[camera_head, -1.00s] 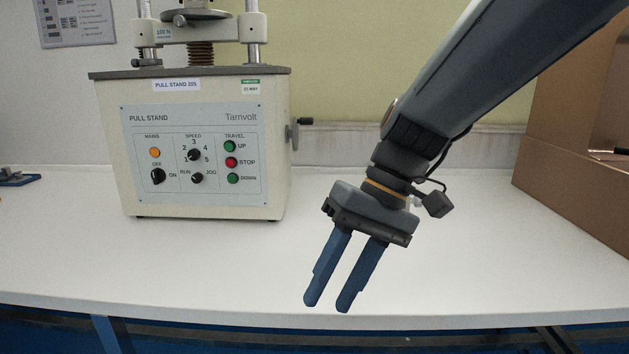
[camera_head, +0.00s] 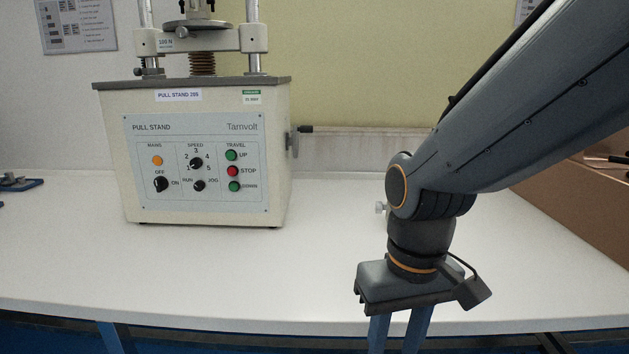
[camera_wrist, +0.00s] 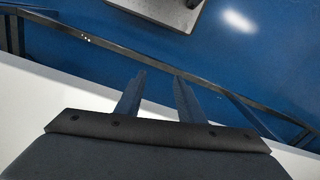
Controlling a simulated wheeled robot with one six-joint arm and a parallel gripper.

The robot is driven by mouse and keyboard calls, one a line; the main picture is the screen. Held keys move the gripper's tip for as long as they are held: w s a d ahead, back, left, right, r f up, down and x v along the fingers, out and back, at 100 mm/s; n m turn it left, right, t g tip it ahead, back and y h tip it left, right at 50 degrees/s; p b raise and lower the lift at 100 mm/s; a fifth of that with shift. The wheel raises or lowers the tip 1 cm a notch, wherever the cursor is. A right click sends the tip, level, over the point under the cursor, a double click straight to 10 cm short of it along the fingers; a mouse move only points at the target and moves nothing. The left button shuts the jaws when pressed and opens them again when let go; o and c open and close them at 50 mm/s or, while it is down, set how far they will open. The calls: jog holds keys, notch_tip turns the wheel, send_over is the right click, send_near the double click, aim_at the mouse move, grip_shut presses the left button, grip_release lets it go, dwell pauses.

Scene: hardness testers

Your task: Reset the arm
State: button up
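My gripper (camera_head: 398,338) hangs at the lower right of the head view, pointing down at the front edge of the white bench. Its fingertips run out of the bottom of that view. In the wrist view my gripper (camera_wrist: 160,84) shows two blue fingers standing apart with nothing between them. They reach over the bench edge, with blue floor beyond.
The pull stand (camera_head: 205,155) stands on the white bench (camera_head: 200,265) at the left, clear of my arm. A cardboard box (camera_head: 585,205) is at the right, behind my arm. A small dark blue item (camera_head: 20,184) lies at the far left.

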jog(key=d+r+m+p, duration=0.2)
jog(key=d+r+p, duration=0.6)
jog(key=p, duration=0.6)
jog(key=shift+s+r+m+p, duration=0.3)
jog(key=shift+s+r, duration=0.05)
jog(key=shift+r, duration=0.1)
jog(key=shift+a, duration=0.1)
jog(key=shift+c, duration=0.5)
dwell(1.3)
